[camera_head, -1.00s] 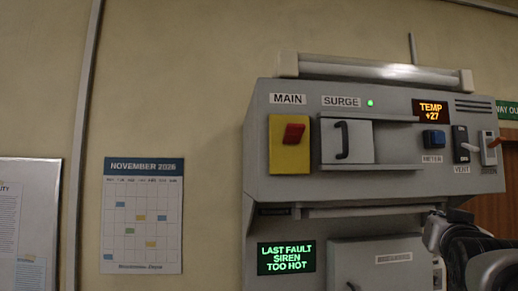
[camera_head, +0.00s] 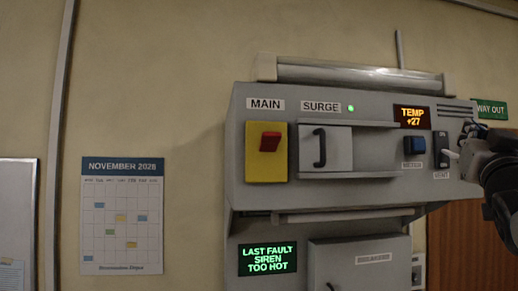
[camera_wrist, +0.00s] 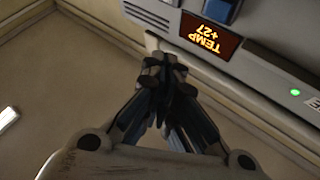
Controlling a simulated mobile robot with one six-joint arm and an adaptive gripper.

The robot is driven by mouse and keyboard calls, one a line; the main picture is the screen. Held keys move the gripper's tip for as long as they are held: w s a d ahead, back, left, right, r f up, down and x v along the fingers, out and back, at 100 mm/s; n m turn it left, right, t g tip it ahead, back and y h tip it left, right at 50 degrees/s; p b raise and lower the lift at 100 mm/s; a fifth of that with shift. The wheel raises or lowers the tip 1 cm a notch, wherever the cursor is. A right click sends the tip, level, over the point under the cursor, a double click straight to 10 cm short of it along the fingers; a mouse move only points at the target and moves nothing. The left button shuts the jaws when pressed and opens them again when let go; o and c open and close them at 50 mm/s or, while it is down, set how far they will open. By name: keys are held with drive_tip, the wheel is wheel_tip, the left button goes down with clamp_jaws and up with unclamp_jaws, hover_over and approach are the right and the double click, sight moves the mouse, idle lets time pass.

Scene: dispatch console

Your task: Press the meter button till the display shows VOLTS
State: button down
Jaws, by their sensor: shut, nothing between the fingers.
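The meter button (camera_head: 414,145) is a blue square button on the grey console, with its METER label below. The amber display (camera_head: 411,117) above it reads TEMP +27. In the wrist view the display (camera_wrist: 210,36) appears upside down, with the blue button (camera_wrist: 222,10) at the top edge, partly cut off. My gripper (camera_wrist: 165,68) is shut and empty, its fingertips left of and below the display in that picture and apart from the button. In the head view my arm is at the right edge; its fingertips are hard to make out.
The VENT switch (camera_head: 441,150) is just right of the button, close to my arm. A red switch on a yellow MAIN plate (camera_head: 266,167) and the SURGE cover (camera_head: 325,148) are to the left. A lower screen (camera_head: 267,259) reads LAST FAULT SIREN TOO HOT.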

sight(419, 145)
drive_tip(key=shift+w, duration=0.15)
drive_tip(key=w+p, duration=0.3)
drive_tip(key=w, duration=0.5)
drive_tip(key=shift+w+a, duration=0.3)
idle(1.2)
drive_tip(key=shift+w, duration=0.45)
drive_tip(key=shift+w, duration=0.35)
idle(0.7)
drive_tip(key=shift+s, duration=0.1)
drive_tip(key=shift+s+b, duration=0.7)
drive_tip(key=shift+s, duration=0.05)
